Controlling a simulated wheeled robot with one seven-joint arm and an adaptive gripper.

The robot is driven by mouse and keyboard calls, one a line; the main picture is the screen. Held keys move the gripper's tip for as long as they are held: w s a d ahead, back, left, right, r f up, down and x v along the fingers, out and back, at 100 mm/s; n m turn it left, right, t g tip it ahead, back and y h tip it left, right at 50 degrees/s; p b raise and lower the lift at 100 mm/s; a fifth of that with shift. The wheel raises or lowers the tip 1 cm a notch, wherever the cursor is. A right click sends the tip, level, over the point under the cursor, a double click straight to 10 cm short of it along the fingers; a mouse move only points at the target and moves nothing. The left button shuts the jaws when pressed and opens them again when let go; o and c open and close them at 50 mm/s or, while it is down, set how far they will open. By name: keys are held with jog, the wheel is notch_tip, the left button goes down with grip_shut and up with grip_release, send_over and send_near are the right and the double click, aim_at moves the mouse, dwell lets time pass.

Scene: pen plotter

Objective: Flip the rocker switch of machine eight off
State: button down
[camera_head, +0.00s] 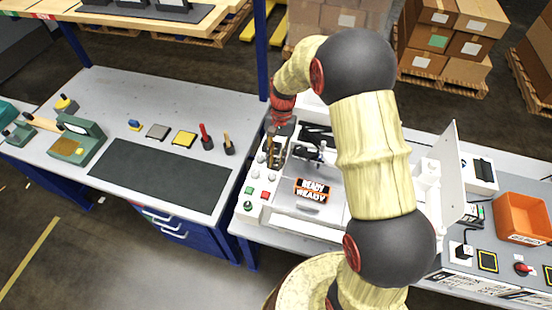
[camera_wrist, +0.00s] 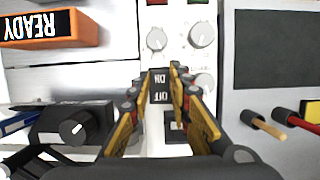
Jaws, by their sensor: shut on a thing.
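The black rocker switch (camera_wrist: 159,88) shows in the wrist view on a white control panel (camera_wrist: 170,60), with ON and OFF lettering upside down in the picture. My gripper (camera_wrist: 165,74) has its fingers drawn in on either side of the switch, shut on it. Which way the rocker is tilted I cannot tell. In the head view my gripper (camera_head: 275,155) reaches down over the knob panel of the white plotter (camera_head: 330,205), which carries an orange READY sign (camera_head: 313,188). The switch is hidden there. No number eight is legible.
Grey dials (camera_wrist: 202,35) sit close to the fingers, and a black block with a knob (camera_wrist: 75,127) is on the left. In the head view green and red buttons (camera_head: 265,195) are on the panel's front. The left bench has a bare black mat (camera_head: 160,182). An orange bin (camera_head: 522,218) stands right.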

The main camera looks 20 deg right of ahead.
jog(key=c, duration=1.9)
grip_release()
jog(key=v, duration=1.2)
